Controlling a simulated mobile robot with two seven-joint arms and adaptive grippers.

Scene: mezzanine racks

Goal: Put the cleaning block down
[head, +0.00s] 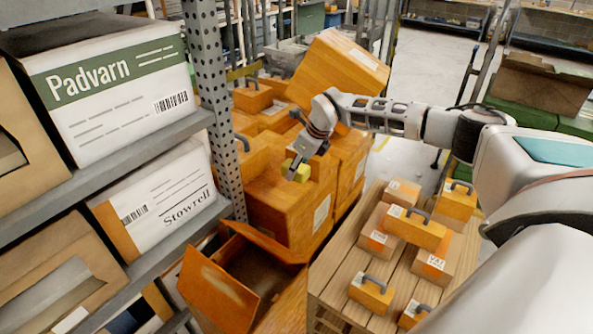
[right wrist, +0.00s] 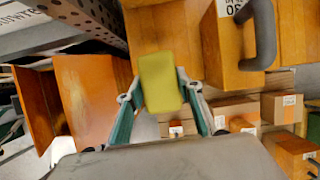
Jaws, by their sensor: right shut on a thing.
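The cleaning block is a small yellow-green block (head: 301,173). My right gripper (head: 296,167) is shut on it. In the right wrist view the block (right wrist: 158,80) sits between the two teal-sided fingers, its broad face toward the camera. In the head view the gripper and block appear in front of a stack of large orange boxes (head: 285,212). I cannot tell whether the block touches a box top. My left gripper is not in view.
An open orange box (head: 215,285) stands at lower left, beside a grey rack (head: 165,135) with cartons. A slatted wooden pallet (head: 345,235) holds several small handled boxes (head: 415,228). A large orange carton (head: 340,75) leans at the back. Floor (head: 415,85) shows behind my right arm.

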